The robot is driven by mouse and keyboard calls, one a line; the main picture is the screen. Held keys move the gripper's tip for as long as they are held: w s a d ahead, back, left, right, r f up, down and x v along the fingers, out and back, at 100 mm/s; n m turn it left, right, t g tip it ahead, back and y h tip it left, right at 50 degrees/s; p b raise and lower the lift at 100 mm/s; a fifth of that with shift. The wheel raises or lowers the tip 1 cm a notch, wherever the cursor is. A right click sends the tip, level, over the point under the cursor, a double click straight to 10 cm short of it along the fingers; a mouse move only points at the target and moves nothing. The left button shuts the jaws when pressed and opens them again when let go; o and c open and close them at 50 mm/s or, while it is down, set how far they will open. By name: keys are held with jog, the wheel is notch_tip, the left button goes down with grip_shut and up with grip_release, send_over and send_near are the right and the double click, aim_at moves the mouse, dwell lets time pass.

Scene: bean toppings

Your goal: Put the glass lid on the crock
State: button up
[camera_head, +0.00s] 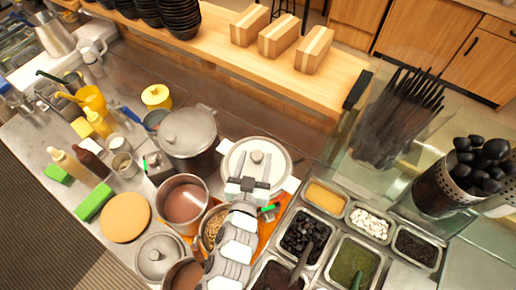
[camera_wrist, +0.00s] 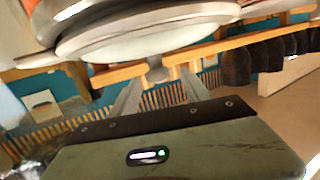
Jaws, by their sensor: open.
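The white crock (camera_head: 291,185) stands near the middle of the counter, with side handles showing. A round, pale lid (camera_head: 273,163) with a grey knob lies over its mouth and looks level. This lid fills the top of the wrist view (camera_wrist: 150,38), its knob pointing towards my gripper. My gripper (camera_head: 254,167) is over the near side of the lid, fingers open and reaching towards the knob. In the wrist view, the knob sits between or just beyond the fingertips (camera_wrist: 160,80); contact cannot be told. My arm hides the crock's near side.
A lidded metal pot (camera_head: 188,132) stands left of the crock, and an open pot of brown liquid (camera_head: 183,200) in front. Another lid (camera_head: 158,257) lies on the counter. Topping trays (camera_head: 326,197) are close on the right. A wooden shelf (camera_head: 230,60) runs behind.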

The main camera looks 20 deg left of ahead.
jog(key=p+v, duration=0.1)
jog(key=v, duration=0.4)
jog(key=shift+s+r, duration=0.15)
jog(key=shift+s, duration=0.2)
jog(key=shift+s+d+p, duration=0.3)
jog(key=shift+s+p, duration=0.15)
jog(key=shift+s, duration=0.15)
jog(key=shift+r, duration=0.15)
